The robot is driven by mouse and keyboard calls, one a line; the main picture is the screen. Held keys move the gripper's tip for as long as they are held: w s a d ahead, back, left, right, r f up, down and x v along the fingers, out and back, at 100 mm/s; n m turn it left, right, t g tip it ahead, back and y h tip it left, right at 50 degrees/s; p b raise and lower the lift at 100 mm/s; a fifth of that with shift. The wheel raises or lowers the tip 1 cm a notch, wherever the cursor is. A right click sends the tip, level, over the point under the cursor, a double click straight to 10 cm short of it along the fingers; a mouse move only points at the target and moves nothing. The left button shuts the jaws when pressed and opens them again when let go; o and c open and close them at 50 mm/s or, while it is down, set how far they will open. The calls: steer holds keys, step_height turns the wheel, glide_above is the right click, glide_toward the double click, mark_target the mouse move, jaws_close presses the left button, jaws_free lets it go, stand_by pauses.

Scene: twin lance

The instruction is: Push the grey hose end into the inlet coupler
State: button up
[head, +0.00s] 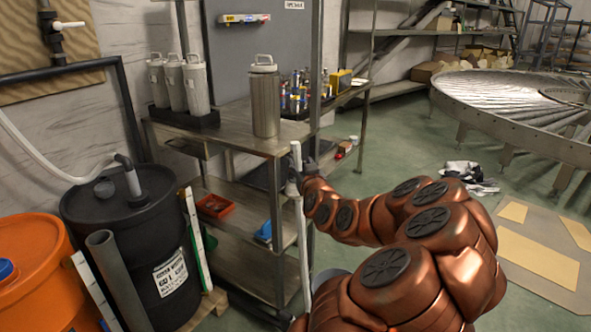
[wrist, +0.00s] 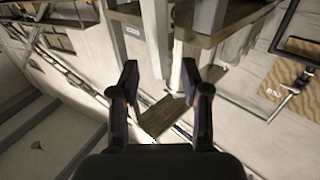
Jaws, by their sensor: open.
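My gripper (head: 302,180) is at the front corner of the metal workbench. In the wrist view my gripper (wrist: 160,82) has its two dark fingers spread wide, with nothing clearly held. A pale, hose-like length (head: 304,245) stands nearly upright beside my gripper, its upper end just above the fingers. I cannot tell whether it touches them or is the grey hose end. A dark valve with a white handle (head: 60,26) is on a wooden wall panel at the upper left; it also shows in the wrist view (wrist: 290,92). I cannot make out which fitting is the inlet coupler.
The workbench (head: 225,137) carries a steel canister (head: 265,100) and several grey bottles. A black drum (head: 150,215) with a pipe fitting and pale hose (head: 40,155), and an orange drum (head: 30,265), stand at left.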

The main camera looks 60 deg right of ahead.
mark_target(296, 158)
steer(key=shift+x, duration=3.55)
jaws_close()
